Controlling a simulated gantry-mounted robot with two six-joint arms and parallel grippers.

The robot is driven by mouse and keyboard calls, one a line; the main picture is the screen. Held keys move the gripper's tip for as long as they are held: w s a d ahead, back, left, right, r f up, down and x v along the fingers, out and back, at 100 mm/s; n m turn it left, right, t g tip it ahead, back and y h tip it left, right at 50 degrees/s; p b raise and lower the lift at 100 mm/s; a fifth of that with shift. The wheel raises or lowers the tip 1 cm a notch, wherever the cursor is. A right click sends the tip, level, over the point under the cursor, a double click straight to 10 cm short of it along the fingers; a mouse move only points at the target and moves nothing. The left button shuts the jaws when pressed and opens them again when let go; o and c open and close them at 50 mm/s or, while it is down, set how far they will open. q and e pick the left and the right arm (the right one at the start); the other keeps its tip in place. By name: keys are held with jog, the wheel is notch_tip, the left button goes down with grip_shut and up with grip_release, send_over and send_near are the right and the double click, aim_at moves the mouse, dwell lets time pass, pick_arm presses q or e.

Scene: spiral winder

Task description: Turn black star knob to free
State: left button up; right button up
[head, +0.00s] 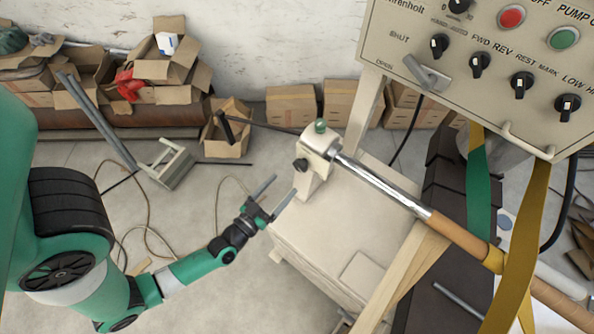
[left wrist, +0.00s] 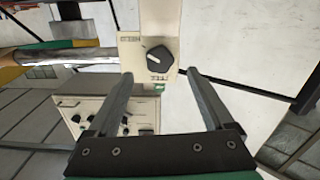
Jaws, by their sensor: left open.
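The black star knob (left wrist: 158,58) sits on a cream housing in the left wrist view, with small plate labels above and below it that I cannot read surely. In the head view the knob (head: 301,164) is a small dark shape on the near left side of the cream post (head: 316,178). My left gripper (head: 284,184) is open and empty, just left of and below the knob in the head view. In the left wrist view the fingers (left wrist: 160,74) stand apart, and the knob shows beyond and between their tips, with no visible contact. My right gripper is not in view.
A shiny shaft (head: 382,183) runs right from the post. A control panel (head: 470,70) with knobs and red and green buttons hangs at upper right. Yellow and green straps (head: 478,180) hang at right. Cardboard boxes (head: 290,105) line the wall; floor left of the gripper is fairly open.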

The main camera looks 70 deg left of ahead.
aim_at(299, 168)
pick_arm(q)
jog(key=x, duration=0.8)
jog(key=shift+b, duration=0.35)
grip_shut()
jog(key=shift+n, duration=0.4)
jog(key=n+b, duration=0.1)
jog(key=n, duration=0.3)
jog(key=shift+d+n, duration=0.1)
jog(key=shift+n, duration=0.2)
jog(key=n+b, duration=0.1)
jog(key=n, duration=0.5)
jog(key=shift+r, duration=0.15)
jog(key=n+b, duration=0.1)
jog(key=n, duration=0.4)
jog(key=shift+w+n, duration=0.1)
jog(key=shift+n, duration=0.3)
jog(key=n, duration=0.3)
jog(key=n+b, duration=0.1)
jog(key=n, duration=0.1)
jog(key=shift+r+n, duration=0.2)
jog(key=shift+n, duration=0.2)
